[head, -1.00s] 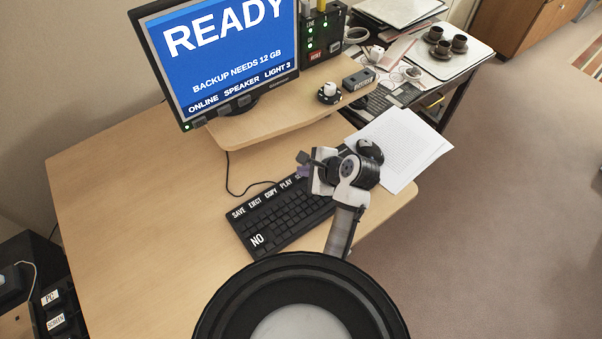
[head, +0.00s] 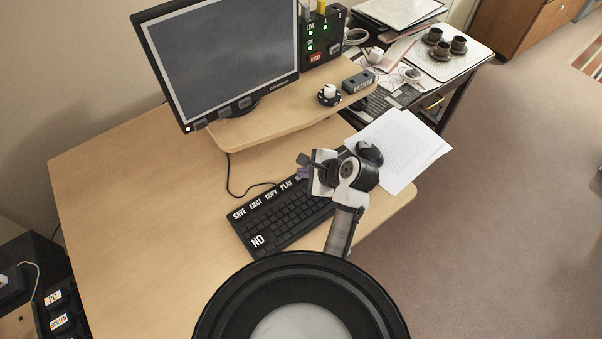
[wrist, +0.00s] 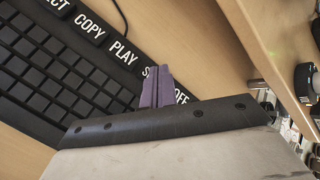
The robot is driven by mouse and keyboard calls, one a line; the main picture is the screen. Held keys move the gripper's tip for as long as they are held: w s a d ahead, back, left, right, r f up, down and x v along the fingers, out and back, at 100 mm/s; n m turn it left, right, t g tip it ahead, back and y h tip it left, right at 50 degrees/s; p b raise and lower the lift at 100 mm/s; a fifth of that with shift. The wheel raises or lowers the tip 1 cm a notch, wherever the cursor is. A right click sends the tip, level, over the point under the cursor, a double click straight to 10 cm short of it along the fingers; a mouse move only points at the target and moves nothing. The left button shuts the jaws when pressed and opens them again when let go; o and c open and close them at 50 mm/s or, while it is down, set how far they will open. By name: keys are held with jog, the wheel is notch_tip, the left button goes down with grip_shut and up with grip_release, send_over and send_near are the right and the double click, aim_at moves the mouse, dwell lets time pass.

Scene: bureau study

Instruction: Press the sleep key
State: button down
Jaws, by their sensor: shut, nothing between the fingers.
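The black keyboard (head: 278,214) lies on the wooden desk, with white-lettered keys SAVE, EJECT, COPY and PLAY along its top row. In the wrist view the keyboard (wrist: 55,85) shows a key starting with S (wrist: 149,72) beyond PLAY, partly hidden behind my purple fingertips; I take it for the sleep key. An OFF key (wrist: 181,96) is beside it. My gripper (wrist: 155,86) is shut and empty, its tips over or on the S key; contact cannot be told. In the head view my gripper (head: 303,172) is at the keyboard's far right end. The monitor (head: 225,62) is dark.
A wooden riser shelf (head: 270,117) stands behind the keyboard, carrying the monitor and a black box with green lights (head: 322,38). White papers (head: 400,150) and a black mouse (head: 369,152) lie right of my gripper. The desk's left part is clear.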

jog(key=shift+r+p, duration=0.65)
notch_tip(320, 180, up, 2)
jog(key=shift+r+p, duration=0.15)
jog(key=shift+p, duration=0.65)
jog(key=shift+r, duration=1.3)
